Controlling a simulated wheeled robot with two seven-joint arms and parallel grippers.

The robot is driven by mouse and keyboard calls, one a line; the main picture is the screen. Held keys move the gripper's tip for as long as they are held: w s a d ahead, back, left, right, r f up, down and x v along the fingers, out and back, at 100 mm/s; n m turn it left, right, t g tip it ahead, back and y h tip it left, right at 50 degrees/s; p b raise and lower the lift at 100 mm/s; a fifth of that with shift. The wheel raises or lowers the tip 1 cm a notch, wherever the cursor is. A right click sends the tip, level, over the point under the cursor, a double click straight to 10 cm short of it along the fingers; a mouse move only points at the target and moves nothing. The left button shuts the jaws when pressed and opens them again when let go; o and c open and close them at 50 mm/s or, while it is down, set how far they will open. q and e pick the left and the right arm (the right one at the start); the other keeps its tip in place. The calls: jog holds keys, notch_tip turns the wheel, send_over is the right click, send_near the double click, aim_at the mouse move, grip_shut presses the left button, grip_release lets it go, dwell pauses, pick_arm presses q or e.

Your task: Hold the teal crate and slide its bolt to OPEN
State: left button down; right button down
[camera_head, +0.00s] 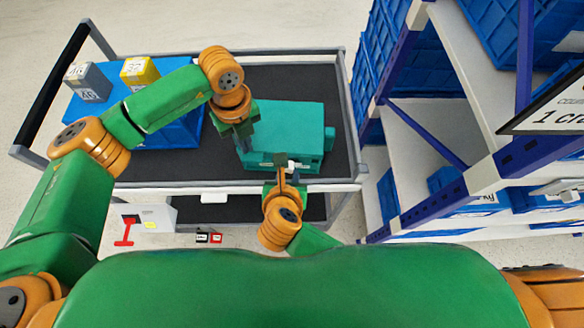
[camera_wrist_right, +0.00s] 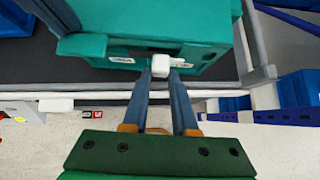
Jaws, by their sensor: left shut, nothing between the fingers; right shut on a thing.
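The teal crate (camera_head: 290,128) lies on the cart's dark top shelf, and it also fills the top of the right wrist view (camera_wrist_right: 160,18). A white bolt knob (camera_wrist_right: 160,66) is on its front side, between two small white labels; their words are too small to read. My right gripper (camera_head: 285,174) is shut on the bolt knob, with its two fingers on either side of it in the right wrist view (camera_wrist_right: 167,75). My left gripper (camera_head: 244,140) is shut and empty, pointing down at the crate's left end. Whether it touches the crate is unclear.
A blue container (camera_head: 180,132) stands left on the cart, with a grey box (camera_head: 88,82) and a yellow box (camera_head: 139,72) by it. A blue-and-white rack (camera_head: 440,110) with blue crates stands close on the right. The shelf behind the crate is clear.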

jog(key=shift+a, duration=0.25)
pick_arm(q)
jog(key=shift+s, duration=0.1)
pick_arm(e)
jog(key=shift+a, duration=0.3)
jog(key=shift+w+a, duration=0.1)
jog(key=shift+a, duration=0.55)
jog(key=c, duration=0.7)
grip_release()
jog(key=shift+v, duration=2.55)
jog(key=shift+a, duration=0.2)
